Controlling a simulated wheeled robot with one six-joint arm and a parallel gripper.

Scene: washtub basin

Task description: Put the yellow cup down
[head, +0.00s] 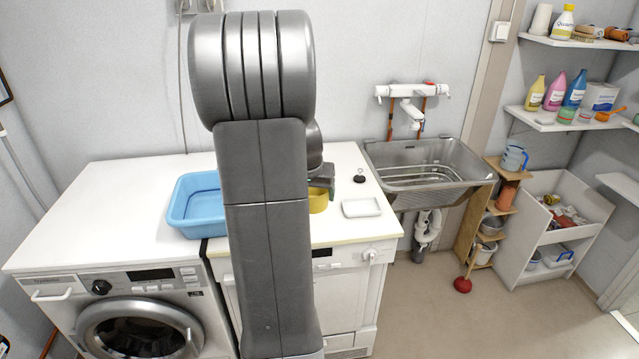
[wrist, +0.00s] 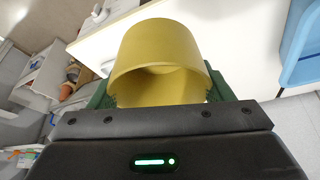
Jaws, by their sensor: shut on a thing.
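The yellow cup (head: 318,200) shows in the head view just right of my arm, over the white worktop (head: 345,233), with its left part hidden behind the arm. In the wrist view the yellow cup (wrist: 160,50) fills the space between the green fingers of my gripper (wrist: 162,92), which is shut on it. My gripper (head: 321,183) is partly hidden by the arm in the head view. I cannot tell whether the cup touches the worktop or hangs slightly above it.
A blue basin (head: 193,205) stands left of my arm; its edge shows in the wrist view (wrist: 302,45). A white dish (head: 361,207) and a small black object (head: 360,178) lie right of the cup. A metal sink (head: 425,165) is further right. The worktop's left part is clear.

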